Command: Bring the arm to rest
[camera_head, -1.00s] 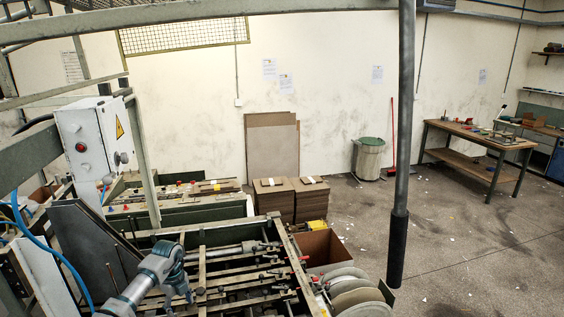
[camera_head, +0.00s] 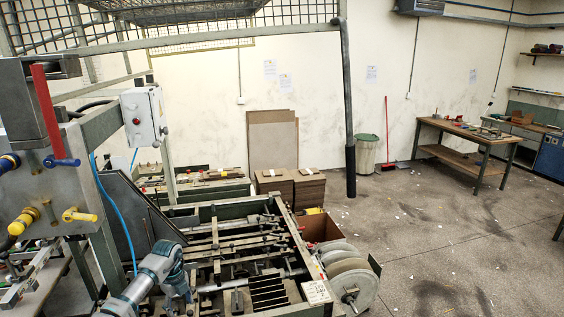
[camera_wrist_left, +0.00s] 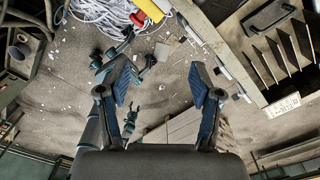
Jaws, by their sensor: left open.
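My left arm comes in at the bottom left of the head view, in front of the green feeder frame (camera_head: 214,208). Its gripper (camera_head: 181,294) points down close to the machine's near-left side and looks empty. In the left wrist view the same gripper (camera_wrist_left: 160,82) is open. Its two blue-padded fingers stand wide apart, with nothing between them but floor and parts farther below. No object touches the fingertips there. My right gripper cannot be made out in either view.
A control box (camera_head: 144,117), a red lever (camera_head: 48,112) and yellow valves (camera_head: 24,220) stand left. A workbench (camera_head: 466,132) stands far right. Open floor (camera_head: 440,230) lies right. Coiled cable (camera_wrist_left: 105,14) lies on the floor.

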